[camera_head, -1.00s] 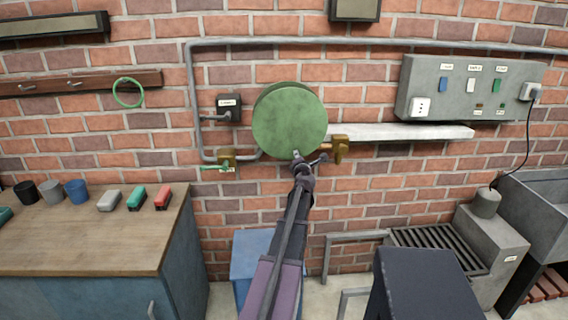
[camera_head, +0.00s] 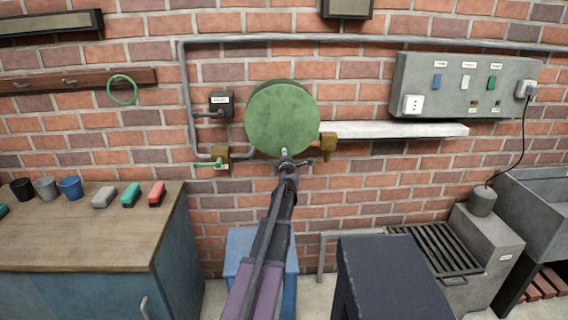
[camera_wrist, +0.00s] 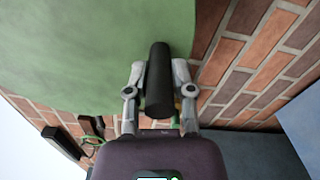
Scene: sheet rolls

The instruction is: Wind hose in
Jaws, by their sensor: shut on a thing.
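The green hose reel (camera_head: 282,118) is a round drum on the brick wall, and its flat face fills the upper left of the wrist view (camera_wrist: 90,50). A dark cylindrical crank handle (camera_wrist: 158,80) stands out from the reel near its lower edge. My gripper (camera_wrist: 159,85) is shut on this handle, with one finger on each side. In the head view my gripper (camera_head: 287,163) is at the bottom of the reel and covers the handle. I cannot make out the hose itself on the reel; a green loop (camera_head: 122,90) hangs from the rail at the left.
Brass fittings (camera_head: 328,146) and a tap with a green lever (camera_head: 220,158) flank the reel. A white shelf (camera_head: 395,130) and a grey switch panel (camera_head: 465,85) are to the right. A wooden-topped bench (camera_head: 80,235) stands left, a blue box (camera_head: 240,255) below.

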